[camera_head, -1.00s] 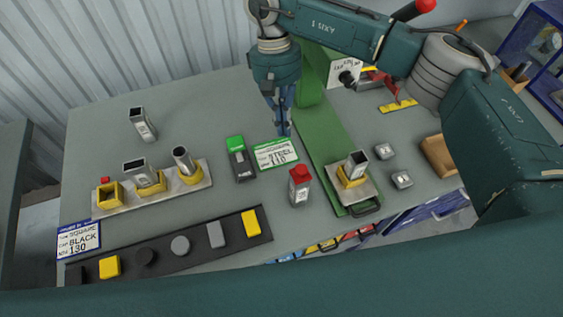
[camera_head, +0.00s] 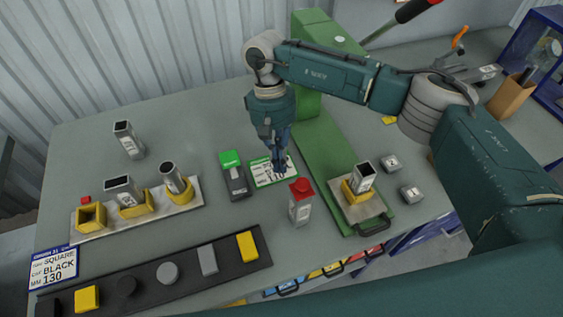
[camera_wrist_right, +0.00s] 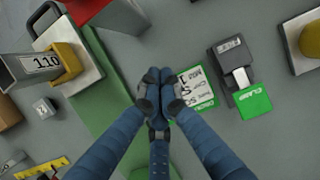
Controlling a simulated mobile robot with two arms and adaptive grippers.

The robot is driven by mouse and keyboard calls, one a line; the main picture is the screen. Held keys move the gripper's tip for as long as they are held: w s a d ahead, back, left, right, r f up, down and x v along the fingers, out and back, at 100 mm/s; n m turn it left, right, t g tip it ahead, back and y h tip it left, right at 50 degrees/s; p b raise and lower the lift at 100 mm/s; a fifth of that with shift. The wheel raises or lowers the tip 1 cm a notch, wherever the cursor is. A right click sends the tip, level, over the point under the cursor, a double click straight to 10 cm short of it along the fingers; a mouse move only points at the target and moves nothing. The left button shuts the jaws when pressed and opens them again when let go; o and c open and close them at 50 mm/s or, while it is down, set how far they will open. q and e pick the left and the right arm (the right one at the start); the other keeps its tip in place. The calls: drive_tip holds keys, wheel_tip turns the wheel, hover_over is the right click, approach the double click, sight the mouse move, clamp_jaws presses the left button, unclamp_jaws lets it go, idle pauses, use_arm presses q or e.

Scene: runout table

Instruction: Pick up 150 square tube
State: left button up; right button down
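Several metal tubes are in view, and I cannot read a 150 on any of them. A square tube (camera_head: 128,140) stands alone at the back left of the table. Another square tube (camera_head: 122,190) stands in a yellow holder beside a round tube (camera_head: 173,178). A square tube (camera_head: 362,178) in a yellow holder on the right is marked 110 in the right wrist view (camera_wrist_right: 38,64). My right gripper (camera_head: 280,167) points down over the green and white card (camera_head: 263,174), away from the tubes. Its fingertips (camera_wrist_right: 161,76) are together with nothing between them. My left gripper is out of view.
A dark strip with several caps (camera_head: 190,272) lies along the front edge. The back middle of the table is clear.

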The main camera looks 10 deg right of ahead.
drive_tip(key=p+x, duration=0.3)
drive_tip(key=x, duration=0.4)
drive_tip(key=shift+s+p, duration=0.2)
drive_tip(key=shift+p, duration=0.2)
drive_tip(key=shift+s+d+r+p, duration=0.1)
drive_tip(key=shift+s+d+p, duration=0.05)
drive_tip(key=shift+s+p, duration=0.35)
drive_tip(key=shift+s+d+r+p, duration=0.1)
drive_tip(key=shift+s+p, duration=0.4)
drive_tip(key=shift+s+d+f+p, duration=0.1)
drive_tip(key=shift+s+p, duration=0.15)
drive_tip(key=shift+s, duration=0.15)
drive_tip(key=shift+s+d+f+p, duration=0.1)
drive_tip(key=shift+s+p, duration=0.15)
drive_tip(key=shift+s, duration=0.15)
